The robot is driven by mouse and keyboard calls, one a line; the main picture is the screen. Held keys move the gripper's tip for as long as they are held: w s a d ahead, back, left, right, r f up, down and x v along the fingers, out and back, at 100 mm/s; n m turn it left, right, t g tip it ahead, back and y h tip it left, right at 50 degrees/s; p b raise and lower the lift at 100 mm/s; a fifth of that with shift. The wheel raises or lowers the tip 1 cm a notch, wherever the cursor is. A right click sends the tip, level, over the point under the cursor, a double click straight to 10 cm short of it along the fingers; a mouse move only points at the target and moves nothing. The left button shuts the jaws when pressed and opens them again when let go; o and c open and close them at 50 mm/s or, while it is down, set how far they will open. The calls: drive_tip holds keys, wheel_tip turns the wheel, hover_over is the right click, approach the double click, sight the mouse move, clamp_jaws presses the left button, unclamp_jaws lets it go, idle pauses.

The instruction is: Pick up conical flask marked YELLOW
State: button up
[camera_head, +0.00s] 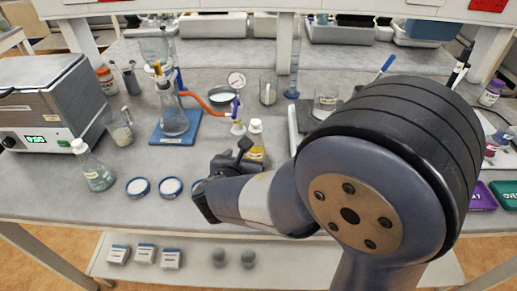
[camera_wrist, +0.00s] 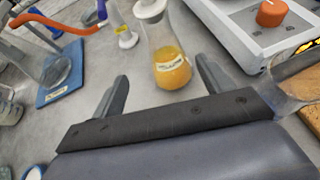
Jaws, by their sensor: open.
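The conical flask with yellow-orange liquid, a label and a pale stopper stands upright on the grey bench in the head view (camera_head: 256,150). In the wrist view the flask (camera_wrist: 173,68) is just beyond my gripper's fingertips, in line with the gap between them. The label is too blurred to read surely. My gripper (camera_wrist: 163,78) is open and empty, with its two fingers apart. In the head view my gripper (camera_head: 224,172) is in front of the flask, and my arm hides part of the bench to the right.
A filter flask (camera_head: 173,115) on a blue base with a red hose stands left of the flask. White dishes (camera_head: 171,187) lie near the front edge. Another stoppered flask (camera_head: 98,172) stands at left.

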sight(254, 151)
drive_tip(key=x, duration=0.3)
drive_tip(key=shift+w+d+f, duration=0.1)
drive_tip(key=shift+w, duration=0.05)
drive_tip(key=shift+d+x, duration=0.2)
drive_tip(key=shift+x, duration=1.1)
drive_tip(key=shift+d+x, duration=0.2)
drive_tip(key=shift+x, duration=1.1)
drive_tip(key=c, duration=1.2)
